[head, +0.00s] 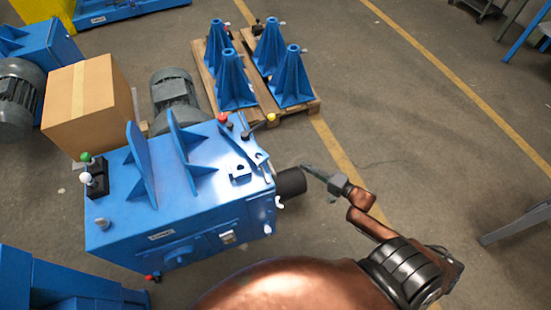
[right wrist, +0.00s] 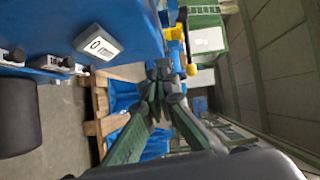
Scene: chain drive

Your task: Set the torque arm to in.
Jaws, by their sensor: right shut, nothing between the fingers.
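The blue chain drive housing (head: 185,215) fills the middle of the head view. A red-knobbed lever (head: 222,117) and a yellow-knobbed lever (head: 271,118) stand at its back right corner. Green (head: 86,157) and white (head: 85,177) knobs stand on a black block at its left. I cannot tell which part is the torque arm. My right gripper (head: 309,170) is shut and empty, just off the housing's right side near a black cylinder (head: 291,182). In the right wrist view, its closed fingers (right wrist: 162,72) point past the blue housing edge. My left gripper is not in view.
A cardboard box (head: 90,105) and a grey motor (head: 175,92) stand behind the housing. A wooden pallet (head: 262,100) with several blue stands is at the back. A small display (right wrist: 97,43) shows on the housing. The floor to the right is mostly clear.

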